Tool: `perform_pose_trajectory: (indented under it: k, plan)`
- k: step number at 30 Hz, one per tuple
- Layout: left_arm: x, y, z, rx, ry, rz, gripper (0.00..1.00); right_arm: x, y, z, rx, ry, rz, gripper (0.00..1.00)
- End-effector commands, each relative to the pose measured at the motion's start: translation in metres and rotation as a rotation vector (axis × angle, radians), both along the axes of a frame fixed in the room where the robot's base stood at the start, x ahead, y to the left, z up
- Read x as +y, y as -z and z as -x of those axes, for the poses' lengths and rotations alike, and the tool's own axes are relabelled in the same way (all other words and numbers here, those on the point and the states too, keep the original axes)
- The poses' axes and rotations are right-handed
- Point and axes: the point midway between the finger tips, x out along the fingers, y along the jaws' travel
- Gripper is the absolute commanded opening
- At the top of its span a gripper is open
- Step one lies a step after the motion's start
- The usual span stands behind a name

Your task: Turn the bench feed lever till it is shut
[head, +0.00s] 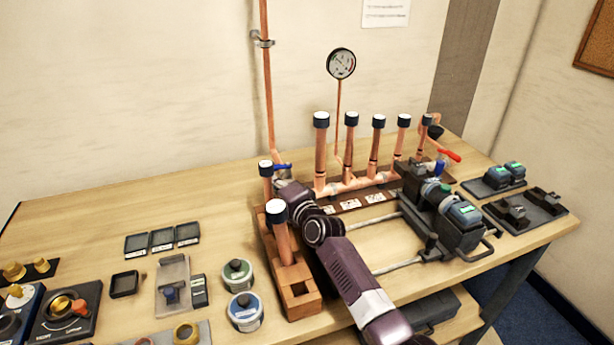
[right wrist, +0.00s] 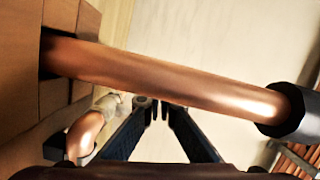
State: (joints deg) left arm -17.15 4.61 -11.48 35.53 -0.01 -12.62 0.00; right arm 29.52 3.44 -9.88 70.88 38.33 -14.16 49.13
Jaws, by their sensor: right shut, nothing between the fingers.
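A valve with a blue lever (head: 283,166) sits at the foot of the tall copper riser (head: 267,90). A second valve with a red lever (head: 450,156) is at the right end of the manifold (head: 355,185). I cannot tell from the frames which one is the bench feed lever. My right gripper (right wrist: 154,108) is shut and empty, its fingertips together behind a capped copper pipe (right wrist: 165,75) in the right wrist view. In the head view its arm reaches in just below the blue lever; the fingertips are hard to make out there. My left gripper is not in view.
A wooden block (head: 300,289) holds capped upright pipes close beside my right arm. A grey machine on rails (head: 455,215) stands to the right. Two tins (head: 245,310), small trays (head: 162,240) and a torch-like knob unit (head: 65,310) lie left. The bench's back left is clear.

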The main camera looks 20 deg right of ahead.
Motion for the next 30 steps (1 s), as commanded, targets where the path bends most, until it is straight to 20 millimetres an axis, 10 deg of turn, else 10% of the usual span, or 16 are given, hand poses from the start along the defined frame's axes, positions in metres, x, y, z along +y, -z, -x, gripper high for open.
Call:
perform_pose_trajectory:
  k: [30]
  plan:
    - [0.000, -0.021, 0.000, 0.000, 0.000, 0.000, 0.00, -0.004, -0.122, 0.005, 0.009, -0.001, -0.011, 0.00]
